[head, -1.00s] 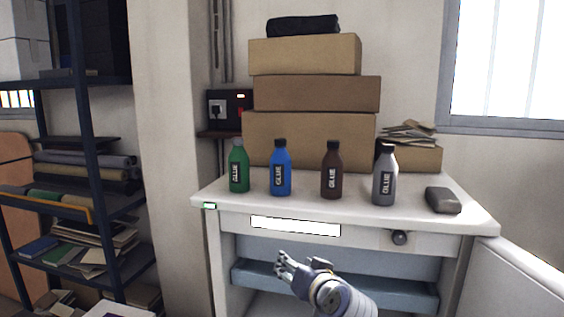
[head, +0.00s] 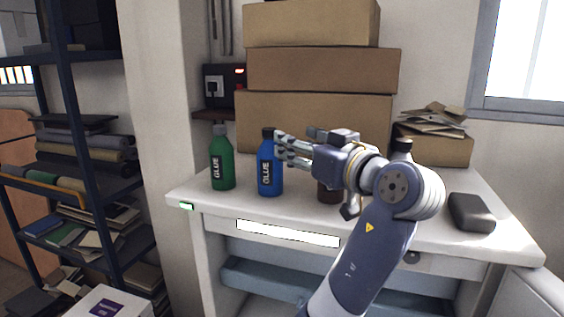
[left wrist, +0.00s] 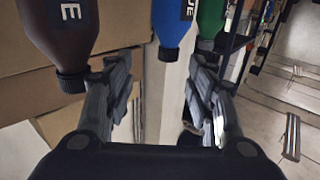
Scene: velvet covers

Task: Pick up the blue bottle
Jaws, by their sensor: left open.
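The blue bottle (head: 270,172), with a dark cap and a label reading GLUE, stands upright on the white table. In the left wrist view the blue bottle (left wrist: 172,22) appears upside down, ahead of the gap between the fingers. My left gripper (head: 284,148) is open and empty. Its fingers point left, with the tips beside the upper part of the blue bottle in the head view. In the left wrist view the gripper (left wrist: 163,100) has its fingers apart. I cannot tell whether they touch the bottle. My right gripper is not in view.
A green bottle (head: 222,165) stands left of the blue one. A brown bottle (head: 329,195) is mostly hidden behind my gripper. A grey bottle (head: 402,146) shows only its top behind my arm. Stacked cardboard boxes (head: 318,122) stand behind. A dark block (head: 471,212) lies on the right.

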